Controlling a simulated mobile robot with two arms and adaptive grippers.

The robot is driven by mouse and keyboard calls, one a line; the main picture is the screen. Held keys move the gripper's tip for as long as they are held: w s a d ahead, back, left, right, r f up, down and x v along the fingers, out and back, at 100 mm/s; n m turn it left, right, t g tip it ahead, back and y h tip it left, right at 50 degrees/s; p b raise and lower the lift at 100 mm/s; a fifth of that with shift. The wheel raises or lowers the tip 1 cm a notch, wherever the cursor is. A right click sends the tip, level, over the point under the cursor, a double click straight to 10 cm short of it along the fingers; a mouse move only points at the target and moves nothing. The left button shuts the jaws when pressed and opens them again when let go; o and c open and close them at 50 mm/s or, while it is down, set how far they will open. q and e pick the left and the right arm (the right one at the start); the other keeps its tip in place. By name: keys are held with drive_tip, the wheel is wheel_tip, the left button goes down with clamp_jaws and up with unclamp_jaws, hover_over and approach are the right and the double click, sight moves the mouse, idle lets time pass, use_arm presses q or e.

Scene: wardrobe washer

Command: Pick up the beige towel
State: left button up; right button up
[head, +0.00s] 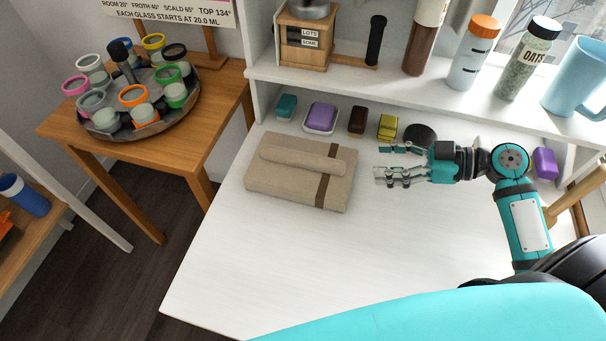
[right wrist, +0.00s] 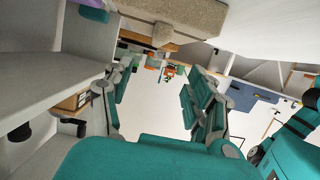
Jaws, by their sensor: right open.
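The beige towel (head: 262,184) lies folded on the white tabletop (head: 330,270), with a rolled part on top and a dark brown stripe near its right end. My right gripper (head: 379,164) is open and empty. It is just right of the towel, apart from it, with its fingers pointing left toward the towel's striped end. In the right wrist view, the open fingers (right wrist: 158,86) have nothing between them, and the towel (right wrist: 195,14) shows at the top edge. My left gripper is not in view.
Behind the towel, a teal bar (head: 287,106), a purple soap (head: 321,117), a brown bar (head: 357,120) and a yellow bar (head: 387,126) stand in a row under the white shelf (head: 350,88). A purple block (head: 544,163) is at the right. The tabletop's front is clear.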

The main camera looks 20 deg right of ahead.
drive_tip(key=p, duration=0.2)
approach(308, 156)
drive_tip(key=x, duration=0.4)
drive_tip(key=shift+s+a+f, duration=0.15)
drive_tip(key=p+x, duration=0.1)
drive_tip(key=x, duration=0.1)
drive_tip(key=p+x, duration=0.1)
drive_tip(key=x, duration=0.2)
drive_tip(key=shift+r, duration=0.25)
drive_tip(key=shift+w+f, duration=0.15)
drive_tip(key=shift+w, duration=0.1)
drive_tip(key=shift+c, duration=0.4)
clamp_jaws()
